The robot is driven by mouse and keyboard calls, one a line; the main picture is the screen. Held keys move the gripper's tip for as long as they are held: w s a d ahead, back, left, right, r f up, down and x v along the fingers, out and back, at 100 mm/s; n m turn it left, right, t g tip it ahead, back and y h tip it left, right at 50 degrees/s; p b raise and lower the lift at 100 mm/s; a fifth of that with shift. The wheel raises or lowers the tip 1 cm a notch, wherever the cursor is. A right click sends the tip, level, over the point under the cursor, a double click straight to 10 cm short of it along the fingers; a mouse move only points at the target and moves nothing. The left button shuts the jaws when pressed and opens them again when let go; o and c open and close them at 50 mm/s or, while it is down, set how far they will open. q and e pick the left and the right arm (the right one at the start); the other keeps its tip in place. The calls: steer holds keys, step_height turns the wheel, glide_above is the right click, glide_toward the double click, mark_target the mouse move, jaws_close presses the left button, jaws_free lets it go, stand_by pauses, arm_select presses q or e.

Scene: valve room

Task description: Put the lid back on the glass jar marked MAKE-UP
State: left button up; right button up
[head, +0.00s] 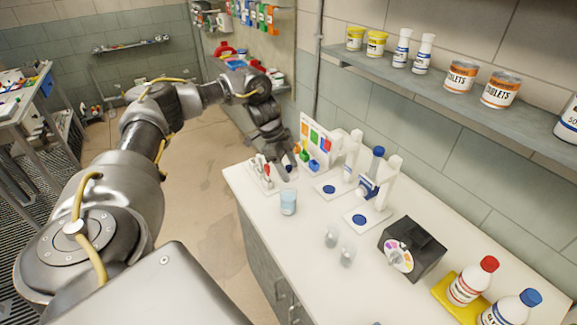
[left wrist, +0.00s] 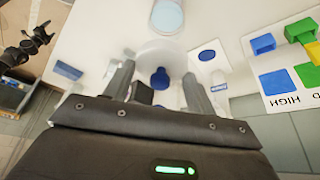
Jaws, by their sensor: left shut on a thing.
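My left gripper (head: 287,169) is low over the far end of the white counter, in front of the colour-square board. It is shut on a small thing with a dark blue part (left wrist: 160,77). A pale round shape (left wrist: 160,48) shows just beyond the fingers in the left wrist view; I cannot tell if it belongs to the held thing. A glass with light blue contents (head: 288,202) stands upright, apart from the gripper, and shows in the left wrist view (left wrist: 167,15). No MAKE-UP label is legible, and I cannot make out the lid for certain. My right gripper is not in view.
White stands with blue discs (head: 358,218) are right of the gripper. Two small clear glasses (head: 340,246), a black box with a colour wheel (head: 411,249) and capped bottles (head: 470,281) stand nearer. The board with coloured squares (head: 316,138) is close behind. A wall shelf (head: 420,85) holds containers.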

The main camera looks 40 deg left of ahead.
arm_select(q)
steer(key=shift+f+b, duration=0.75)
steer(key=shift+f, duration=0.05)
step_height(320, 180, down, 3)
steer(key=b, duration=0.3)
steer(key=shift+f+b, duration=0.3)
steer(key=shift+f, duration=0.6)
steer(key=shift+p, duration=0.35)
steer(key=shift+a, duration=0.1)
steer(key=shift+p, duration=0.3)
steer(key=shift+f+p, duration=0.15)
steer(key=shift+p, duration=0.2)
stand_by(0.6)
